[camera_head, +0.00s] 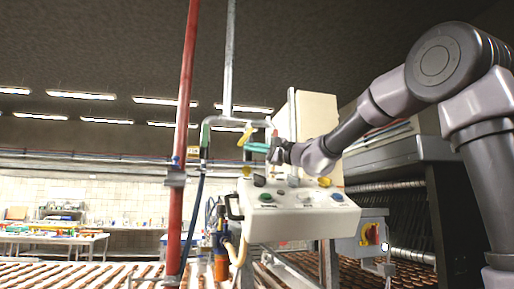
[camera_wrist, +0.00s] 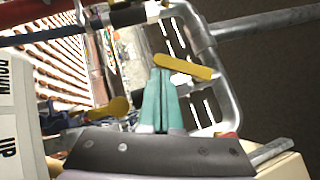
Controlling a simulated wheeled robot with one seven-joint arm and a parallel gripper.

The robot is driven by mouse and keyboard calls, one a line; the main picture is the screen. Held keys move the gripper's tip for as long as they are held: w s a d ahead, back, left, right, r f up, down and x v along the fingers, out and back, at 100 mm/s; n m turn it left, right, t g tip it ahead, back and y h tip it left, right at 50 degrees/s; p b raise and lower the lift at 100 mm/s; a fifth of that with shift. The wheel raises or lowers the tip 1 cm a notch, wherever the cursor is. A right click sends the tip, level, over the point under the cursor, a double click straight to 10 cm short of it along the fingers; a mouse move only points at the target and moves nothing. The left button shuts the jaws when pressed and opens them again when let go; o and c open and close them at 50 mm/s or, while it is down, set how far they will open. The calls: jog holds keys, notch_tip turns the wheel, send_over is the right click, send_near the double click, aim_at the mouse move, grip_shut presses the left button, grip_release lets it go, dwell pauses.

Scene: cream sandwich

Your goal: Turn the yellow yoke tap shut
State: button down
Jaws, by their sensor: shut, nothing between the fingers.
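The yellow yoke tap (camera_head: 245,137) shows as a yellow lever on the grey pipe frame above the white control box. In the wrist view its yellow handle (camera_wrist: 184,67) lies slantwise just beyond my fingertips, with a curved grey pipe behind it. My gripper (camera_head: 247,147) reaches in from the right, with its teal fingers pointing left, close beside the lever. In the wrist view my gripper (camera_wrist: 161,72) has its two teal fingers together with nothing between them. The tips are at the handle's near edge; I cannot tell whether they touch it.
The white control box (camera_head: 300,222) with several coloured knobs stands below my gripper. A red vertical pipe (camera_head: 186,110) rises to the left. A grey switch box (camera_head: 362,240) with a yellow and red switch is at lower right.

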aim_at(241, 143)
jog(key=shift+m+t+y, duration=0.3)
jog(key=shift+m+t, duration=0.3)
jog(key=shift+m, duration=0.3)
jog(key=shift+s+a+r, duration=0.2)
jog(key=shift+a, duration=0.4)
jog(key=shift+s+a+r, duration=0.15)
jog(key=shift+a+r, duration=0.05)
jog(key=shift+a, duration=0.45)
jog(key=shift+s+a+r, duration=0.2)
jog(key=shift+a, duration=0.4)
jog(key=shift+s+a+r, duration=0.15)
jog(key=shift+a+r, duration=0.5)
jog(key=shift+r, duration=0.05)
